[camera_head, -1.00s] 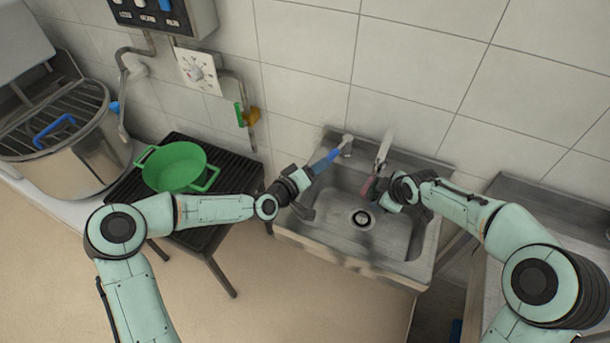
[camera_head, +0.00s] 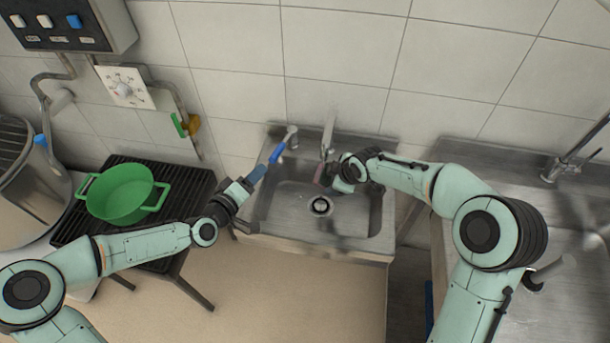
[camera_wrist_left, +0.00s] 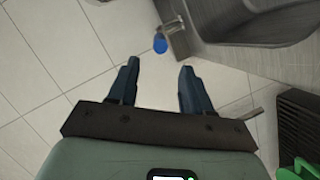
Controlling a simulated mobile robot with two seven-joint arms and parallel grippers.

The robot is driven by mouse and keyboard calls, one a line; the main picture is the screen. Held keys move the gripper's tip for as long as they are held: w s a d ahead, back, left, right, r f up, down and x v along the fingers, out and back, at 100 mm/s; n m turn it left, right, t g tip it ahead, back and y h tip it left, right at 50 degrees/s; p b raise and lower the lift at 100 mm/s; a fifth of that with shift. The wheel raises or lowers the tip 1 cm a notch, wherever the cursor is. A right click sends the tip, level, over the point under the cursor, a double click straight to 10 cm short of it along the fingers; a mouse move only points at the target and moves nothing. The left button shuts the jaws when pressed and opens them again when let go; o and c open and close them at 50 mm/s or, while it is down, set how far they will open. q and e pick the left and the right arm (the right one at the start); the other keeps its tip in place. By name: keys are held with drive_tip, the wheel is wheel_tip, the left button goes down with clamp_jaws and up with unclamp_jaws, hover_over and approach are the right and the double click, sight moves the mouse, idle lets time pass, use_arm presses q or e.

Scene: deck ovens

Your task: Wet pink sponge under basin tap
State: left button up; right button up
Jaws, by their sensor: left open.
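The metal basin (camera_head: 352,238) stands against the tiled wall. Its tap spout (camera_head: 328,138) is at the back, with a blue lever (camera_head: 278,152) to the left. The pink sponge (camera_head: 318,174) is below the spout, above the basin floor. My right gripper (camera_head: 334,174) is at the sponge's right side and appears to hold it; its fingers are mostly hidden. My left gripper (camera_head: 258,174) is at the basin's left rim, just short of the blue lever. In the left wrist view its fingers (camera_wrist_left: 155,80) are apart and empty, with a blue round end (camera_wrist_left: 160,43) beyond. Water cannot be made out.
A green pot (camera_head: 122,194) stands on a black grill stand (camera_head: 185,195) left of the basin. A large steel pot (camera_head: 30,200) is at the far left. A metal counter with another tap (camera_head: 560,165) is at the right. A switch box (camera_head: 70,25) hangs upper left.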

sight(278, 154)
idle(0.6)
use_arm(q)
drive_tip(key=x, duration=1.2)
drive_tip(key=shift+c, duration=0.3)
clamp_jaws()
